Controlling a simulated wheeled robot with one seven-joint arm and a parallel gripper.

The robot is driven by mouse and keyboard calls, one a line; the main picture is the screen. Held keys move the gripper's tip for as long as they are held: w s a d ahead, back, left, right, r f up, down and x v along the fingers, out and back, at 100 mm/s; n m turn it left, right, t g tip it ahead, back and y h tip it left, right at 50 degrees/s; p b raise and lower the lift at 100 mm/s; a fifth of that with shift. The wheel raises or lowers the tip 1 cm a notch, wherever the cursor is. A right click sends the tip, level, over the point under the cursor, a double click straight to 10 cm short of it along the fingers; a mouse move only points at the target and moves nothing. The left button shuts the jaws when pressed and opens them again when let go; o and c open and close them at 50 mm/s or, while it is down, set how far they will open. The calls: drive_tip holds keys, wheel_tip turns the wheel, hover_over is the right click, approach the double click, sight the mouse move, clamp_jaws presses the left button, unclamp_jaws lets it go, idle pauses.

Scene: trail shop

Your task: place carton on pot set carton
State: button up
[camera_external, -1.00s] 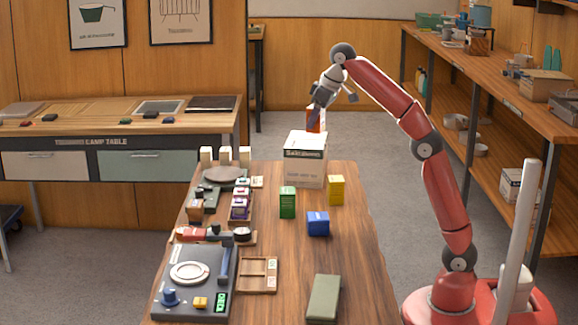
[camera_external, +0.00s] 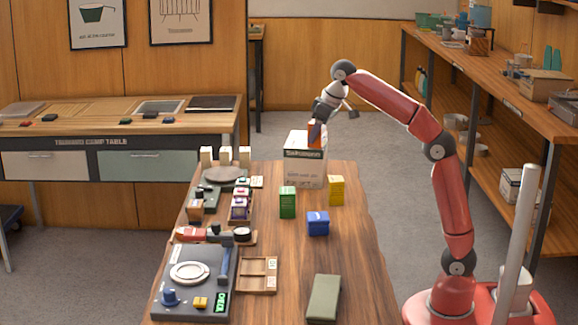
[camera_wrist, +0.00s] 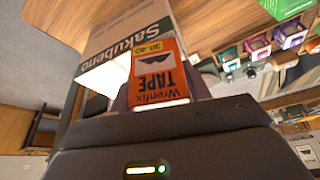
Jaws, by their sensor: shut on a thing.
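My gripper (camera_external: 317,119) is shut on a small orange carton (camera_external: 314,134), labelled "Wrenfix TAPE" in the wrist view (camera_wrist: 158,72). A large white and tan carton (camera_external: 305,170), marked "Sakubeno", stands upright at the far end of the wooden table; I take it to be the pot set carton. It also shows in the wrist view (camera_wrist: 125,40), beyond the held carton. The held carton is at the large carton's top and overlaps it in the picture. I cannot tell whether they touch.
On the table (camera_external: 355,270), a green box (camera_external: 287,203), yellow box (camera_external: 336,190) and blue box (camera_external: 318,224) stand nearer than the large carton. A wooden tray (camera_external: 258,274) and an olive case (camera_external: 323,298) lie in front. Several devices line the left edge.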

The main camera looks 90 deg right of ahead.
drive_tip(key=o, duration=1.1)
drive_tip(key=shift+f, duration=0.1)
drive_tip(key=shift+c, duration=0.2)
drive_tip(key=p+v, duration=0.1)
drive_tip(key=v, duration=0.5)
drive_tip(key=shift+w+p, duration=0.1)
drive_tip(key=shift+p, duration=0.25)
drive_tip(key=shift+v, duration=0.9)
